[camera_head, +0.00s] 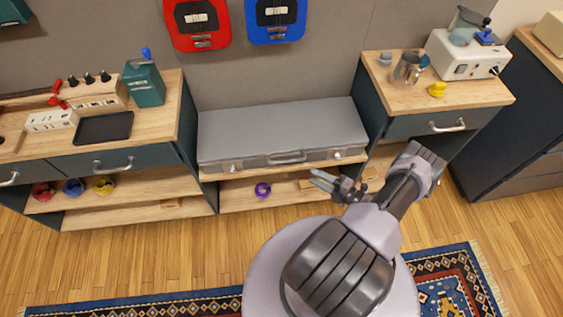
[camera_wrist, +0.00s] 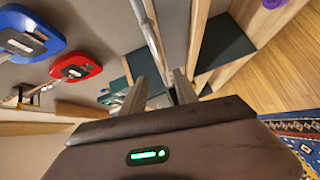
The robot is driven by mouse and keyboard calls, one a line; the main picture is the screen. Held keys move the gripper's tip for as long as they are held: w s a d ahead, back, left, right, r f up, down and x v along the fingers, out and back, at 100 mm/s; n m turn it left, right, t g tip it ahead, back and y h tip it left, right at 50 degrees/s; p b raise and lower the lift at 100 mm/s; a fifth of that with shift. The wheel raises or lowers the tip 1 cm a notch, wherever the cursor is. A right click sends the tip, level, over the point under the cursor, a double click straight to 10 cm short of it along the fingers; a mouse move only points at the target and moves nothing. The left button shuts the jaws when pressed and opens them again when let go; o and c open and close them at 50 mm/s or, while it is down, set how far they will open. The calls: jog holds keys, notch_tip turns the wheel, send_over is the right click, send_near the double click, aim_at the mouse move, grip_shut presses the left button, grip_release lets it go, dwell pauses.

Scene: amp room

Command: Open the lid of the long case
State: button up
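The long case (camera_head: 280,130) is grey and lies flat on the low middle shelf unit in the head view. Its lid is down. Its front has a handle (camera_head: 287,157) in the middle and a light latch near each end. My gripper (camera_head: 319,179) is in front of the case, at the right part of its front edge, apart from the handle. In the wrist view the two fingers (camera_wrist: 160,78) stand apart with a gap between them and hold nothing visible. Part of the case's front (camera_wrist: 172,30) shows beyond the fingers there, seen sideways.
A left cabinet (camera_head: 110,165) and a right cabinet (camera_head: 430,97) flank the case, both taller. A purple roll (camera_head: 263,190) sits on the shelf below. Red (camera_head: 198,22) and blue (camera_head: 274,20) boxes hang on the wall above. Wooden floor and a patterned rug lie in front.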

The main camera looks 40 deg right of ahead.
aim_at(286, 161)
jog(key=b+x, duration=0.2)
jog(key=x, duration=1.2)
jog(key=shift+f, duration=0.1)
grip_shut()
dwell(0.7)
